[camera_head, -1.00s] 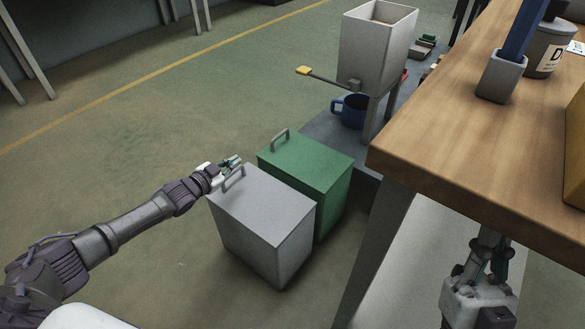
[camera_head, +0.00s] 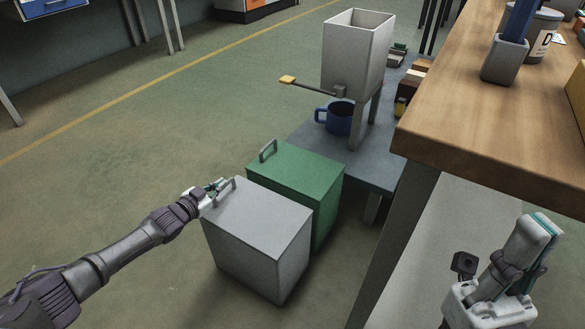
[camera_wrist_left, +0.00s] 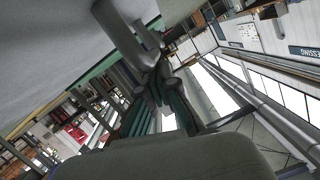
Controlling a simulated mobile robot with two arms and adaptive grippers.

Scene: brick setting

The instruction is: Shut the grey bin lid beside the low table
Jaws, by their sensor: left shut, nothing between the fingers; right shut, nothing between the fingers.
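The grey bin (camera_head: 250,255) stands on the floor left of the low table (camera_head: 375,172). Its grey lid (camera_head: 262,215) lies flat on top, with no gap that I can see. The lid's loop handle (camera_head: 226,192) is at its far left corner. My left gripper (camera_head: 219,186) is shut and empty, just at this handle; I cannot tell whether it touches. In the left wrist view the handle (camera_wrist_left: 148,48) crosses close by the shut fingers (camera_wrist_left: 170,100), beside the lid's grey surface (camera_wrist_left: 45,45). My right gripper (camera_head: 541,230) is shut and empty, right of the workbench's leg.
A green bin (camera_head: 295,185) with a shut lid stands right behind the grey one. The low table carries a blue mug (camera_head: 337,118) and a grey hopper (camera_head: 356,55) with a yellow-tipped lever (camera_head: 288,79). A wooden workbench (camera_head: 475,110) fills the right. Floor at left is free.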

